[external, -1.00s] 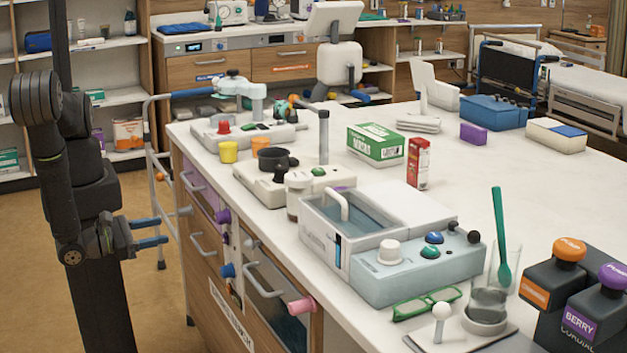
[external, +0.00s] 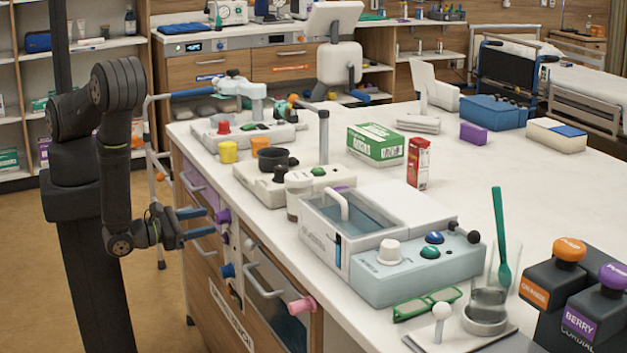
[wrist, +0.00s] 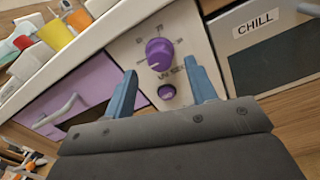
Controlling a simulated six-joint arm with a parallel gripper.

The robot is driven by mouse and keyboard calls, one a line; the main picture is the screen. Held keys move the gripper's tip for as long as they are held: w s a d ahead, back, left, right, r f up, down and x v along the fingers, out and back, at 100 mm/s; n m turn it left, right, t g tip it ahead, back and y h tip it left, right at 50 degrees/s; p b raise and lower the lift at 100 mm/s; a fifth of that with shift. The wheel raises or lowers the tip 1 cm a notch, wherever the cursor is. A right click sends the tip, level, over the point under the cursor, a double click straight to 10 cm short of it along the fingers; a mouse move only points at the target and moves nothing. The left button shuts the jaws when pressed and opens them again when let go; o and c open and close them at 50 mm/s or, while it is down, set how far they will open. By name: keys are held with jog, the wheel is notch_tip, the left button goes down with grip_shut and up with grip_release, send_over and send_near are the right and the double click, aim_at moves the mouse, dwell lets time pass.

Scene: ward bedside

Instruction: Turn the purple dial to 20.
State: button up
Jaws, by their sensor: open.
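The purple dial (wrist: 159,54) sits on a pale panel on the cabinet front, with printed marks around it. In the wrist view it lies ahead of and between my gripper's fingertips. In the external view the purple dial (external: 223,216) sticks out from the cabinet side. My gripper (external: 193,223) is open and empty, its two blue fingers pointing at the panel. In the wrist view my gripper (wrist: 160,80) has one finger each side of the dial, apart from it. The marks are too small to read.
A smaller purple knob (wrist: 166,92) sits below the dial. A purple drawer (wrist: 75,115) with a grey handle lies to the left. A drawer labelled CHILL (wrist: 262,35) lies to the right. A blue knob (external: 228,270) and a pink knob (external: 301,306) also stick out from the cabinet.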

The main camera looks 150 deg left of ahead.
aim_at(216, 219)
jog(key=shift+a, duration=2)
jog(key=c, duration=1)
